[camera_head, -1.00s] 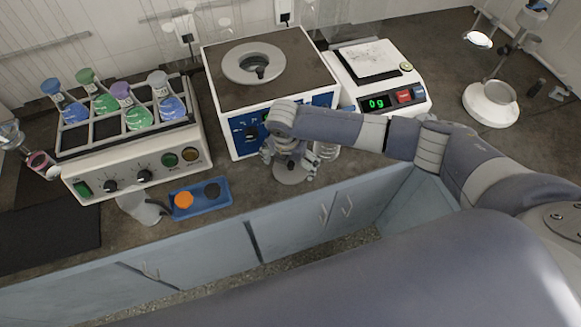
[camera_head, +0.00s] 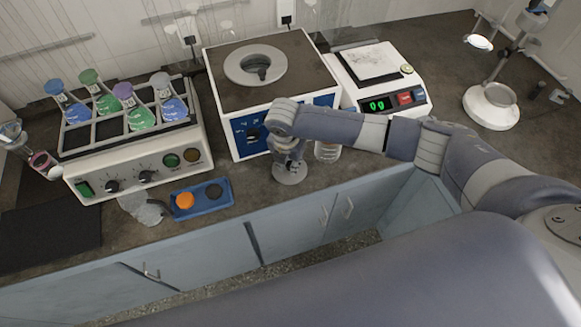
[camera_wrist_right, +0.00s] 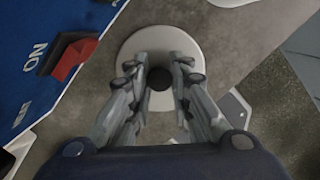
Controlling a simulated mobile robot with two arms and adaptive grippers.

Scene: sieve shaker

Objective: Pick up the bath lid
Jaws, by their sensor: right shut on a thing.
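The bath lid is a round grey disc (camera_head: 290,176) at the counter's front, before the blue and white bath. It also shows in the right wrist view (camera_wrist_right: 160,37), with a dark round knob (camera_wrist_right: 160,78) at its centre. My right gripper (camera_head: 289,160) points down over the lid. In the wrist view, its fingers (camera_wrist_right: 160,75) are shut on the knob from both sides. The lid appears flat and at counter level; I cannot tell whether it is lifted slightly. The bath's ring-shaped top opening (camera_head: 256,66) is uncovered. My left gripper is not in view.
A shaker (camera_head: 140,165) with several stoppered flasks stands left. A blue tray (camera_head: 203,205) with an orange and a dark piece lies left of the lid. A glass jar (camera_head: 327,151) stands close right of my gripper. A balance (camera_head: 385,98) is farther right.

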